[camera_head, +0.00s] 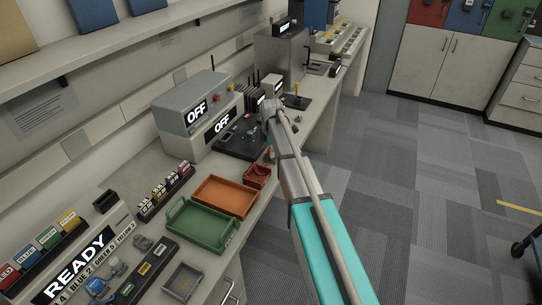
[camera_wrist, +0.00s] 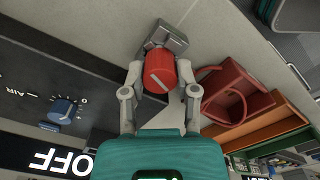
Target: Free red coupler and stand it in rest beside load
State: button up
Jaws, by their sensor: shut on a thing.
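The red coupler (camera_wrist: 160,72) is a short red cylinder with a pale slot mark on its face. It sits between the two fingers of my gripper (camera_wrist: 160,80) in the wrist view, and the fingers are shut on it. A grey metal block (camera_wrist: 166,38) lies right behind the coupler; I cannot tell whether they are joined. A grey load box marked OFF (camera_head: 193,116) stands at the back of the bench in the head view. I cannot identify the rest for certain.
A red tray (camera_wrist: 238,98) with a looped handle is close to the right of my gripper. An orange tray (camera_head: 225,195) and a green tray (camera_head: 203,226) stand nearer on the bench. A black panel with a blue knob (camera_wrist: 62,108) is at left in the wrist view.

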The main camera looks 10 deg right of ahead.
jog(key=shift+n, duration=0.5)
jog(key=shift+f+n, duration=0.1)
jog(key=shift+n, duration=1.7)
jog(key=o, duration=1)
jog(key=shift+c, duration=0.2)
jog(key=shift+r+p, duration=3)
